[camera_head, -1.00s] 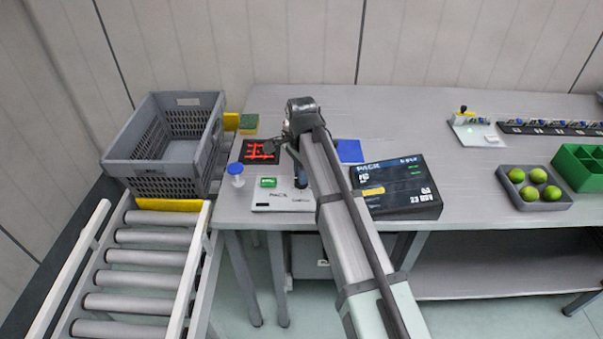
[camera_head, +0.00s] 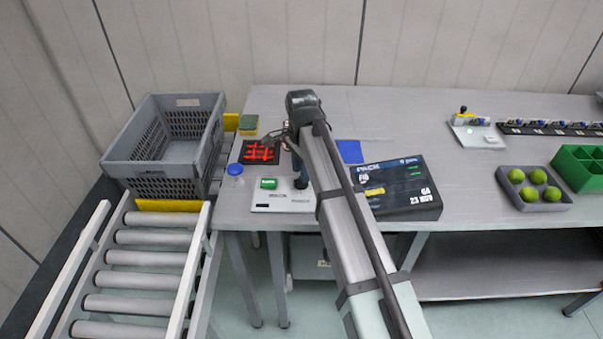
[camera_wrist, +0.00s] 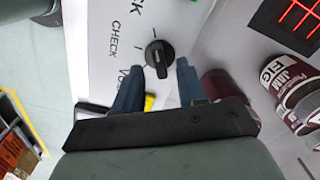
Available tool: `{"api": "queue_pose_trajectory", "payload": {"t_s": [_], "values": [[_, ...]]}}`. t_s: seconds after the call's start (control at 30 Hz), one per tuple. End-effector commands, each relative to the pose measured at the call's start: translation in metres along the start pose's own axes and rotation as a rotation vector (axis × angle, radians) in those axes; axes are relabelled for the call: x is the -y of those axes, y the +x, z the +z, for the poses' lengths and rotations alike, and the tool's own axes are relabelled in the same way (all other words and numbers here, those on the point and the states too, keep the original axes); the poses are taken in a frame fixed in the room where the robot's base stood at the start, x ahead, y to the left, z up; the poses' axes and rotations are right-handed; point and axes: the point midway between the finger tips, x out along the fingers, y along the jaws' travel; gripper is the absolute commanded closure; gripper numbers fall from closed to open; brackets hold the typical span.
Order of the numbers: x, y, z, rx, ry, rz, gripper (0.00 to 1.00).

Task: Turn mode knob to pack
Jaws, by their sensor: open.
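The black mode knob (camera_wrist: 158,54) sits on a white panel in the wrist view, with tick marks and printed words beside it. "CHECK" reads fully; a word ending in "CK" and another starting with "W" are cut off or partly covered. I cannot tell which mark the knob points at. My gripper (camera_wrist: 161,66) is open, its blue fingertips apart on the left and right of the knob's near end. Contact is not clear. In the head view the white panel (camera_head: 275,207) lies at the table's front edge, under my gripper (camera_head: 301,184); the knob is hidden there.
A grey crate (camera_head: 160,186) stands left on a roller conveyor. A blue-capped container (camera_head: 235,169) and a black pad with red lines (camera_head: 260,151) are near the panel. A dark display box (camera_head: 405,207) stands right. Jam jars (camera_wrist: 285,80) sit close right in the wrist view.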

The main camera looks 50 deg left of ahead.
Motion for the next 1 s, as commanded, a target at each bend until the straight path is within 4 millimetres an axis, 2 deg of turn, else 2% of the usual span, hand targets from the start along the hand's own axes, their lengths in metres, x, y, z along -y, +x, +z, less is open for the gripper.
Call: {"api": "queue_pose_trajectory", "payload": {"t_s": [0.3,0.5,0.73,1.0], "values": [[0.002,-0.062,-0.001,-0.001,0.0,-0.003,0.6],[0.001,-0.094,0.0,-0.001,0.001,-0.002,0.6],[0.001,-0.114,0.0,-0.001,0.001,-0.001,0.6],[0.0,-0.117,0.0,0.0,0.001,0.0,0.6]]}}
